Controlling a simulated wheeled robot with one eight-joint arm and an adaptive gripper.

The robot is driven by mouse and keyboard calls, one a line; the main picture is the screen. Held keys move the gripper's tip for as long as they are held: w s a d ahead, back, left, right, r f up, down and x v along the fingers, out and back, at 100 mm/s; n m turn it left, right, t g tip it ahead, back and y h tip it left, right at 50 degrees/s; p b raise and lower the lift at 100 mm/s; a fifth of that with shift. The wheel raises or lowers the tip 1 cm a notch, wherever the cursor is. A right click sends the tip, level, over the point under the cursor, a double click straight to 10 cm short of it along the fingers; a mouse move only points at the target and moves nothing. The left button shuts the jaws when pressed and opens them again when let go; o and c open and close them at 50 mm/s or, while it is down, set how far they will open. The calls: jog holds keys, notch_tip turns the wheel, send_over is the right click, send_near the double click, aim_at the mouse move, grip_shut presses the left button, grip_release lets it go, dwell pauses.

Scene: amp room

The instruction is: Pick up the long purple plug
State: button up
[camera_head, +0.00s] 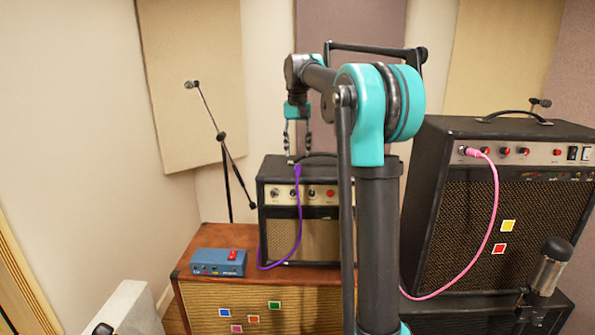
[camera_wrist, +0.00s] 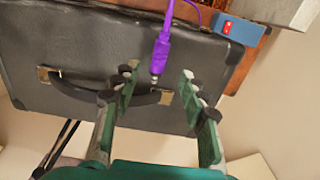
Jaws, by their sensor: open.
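The long purple plug (camera_head: 297,171) is at the top front edge of the small black amp (camera_head: 270,176), and its purple cable loops down the amp's front. In the wrist view, the plug (camera_wrist: 161,52) appears to lie on the amp's dark top, with its metal tip pointing toward the handle. My gripper (camera_head: 299,154) is above the amp's top near the plug. In the wrist view, my gripper (camera_wrist: 157,76) is open, with one finger on each side of the plug's tip end. Whether the fingers touch the plug cannot be told.
The amp's handle (camera_wrist: 140,98) runs beneath the fingers. A blue pedal box (camera_head: 218,262) stands left of the amp on a wooden cabinet (camera_head: 205,238). A larger amp (camera_head: 450,225) with a pink cable (camera_head: 494,205) stands right. A microphone stand (camera_head: 222,140) is behind left.

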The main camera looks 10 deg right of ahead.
aim_at(298, 166)
jog(key=shift+s+f, duration=0.1)
jog(key=shift+f, duration=2.75)
jog(key=shift+c, duration=0.5)
grip_shut()
